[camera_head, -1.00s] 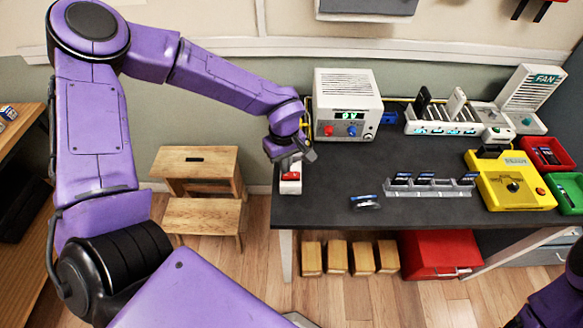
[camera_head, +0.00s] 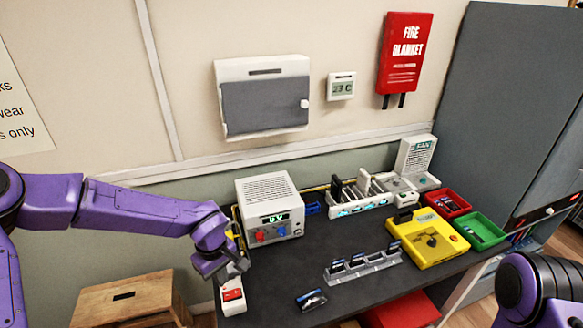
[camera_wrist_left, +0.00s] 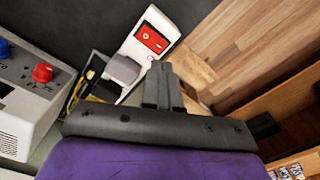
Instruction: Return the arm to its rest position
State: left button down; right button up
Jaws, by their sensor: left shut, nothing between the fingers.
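My left arm comes in from the left in the head view, and its gripper (camera_head: 235,272) hangs over the left end of the dark table (camera_head: 290,275). The gripper is shut and empty. It is just above and behind a white switch box with a red rocker (camera_head: 233,295). The left wrist view shows the shut fingers (camera_wrist_left: 162,75) beside this box (camera_wrist_left: 150,40); I cannot tell whether they touch it. My right arm (camera_head: 540,285) shows only in part at the lower right, and its gripper is outside the view.
A white power supply (camera_head: 268,205) stands close to the left gripper. A phone (camera_head: 311,300) lies near the front edge. A grey rack (camera_head: 363,268), a yellow tester (camera_head: 428,238), a red bin (camera_head: 446,204) and a green bin (camera_head: 481,231) stand to the right. A wooden step stool (camera_head: 125,300) is left of the table.

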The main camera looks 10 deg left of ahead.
pick_arm(q)
jog(key=s+a+f+m+t+y, duration=0.1)
jog(key=s+a+f+m+y, duration=0.35)
jog(key=s+f, duration=0.75)
jog(key=s+d+f+m+t+h, duration=0.15)
jog(key=s+f, duration=0.35)
jog(key=s, duration=0.7)
notch_tip(320, 180, down, 9)
jog(key=b, duration=0.9)
jog(key=shift+w+d+t, duration=0.15)
jog(key=shift+d+t, duration=0.15)
jog(key=shift+t, duration=0.05)
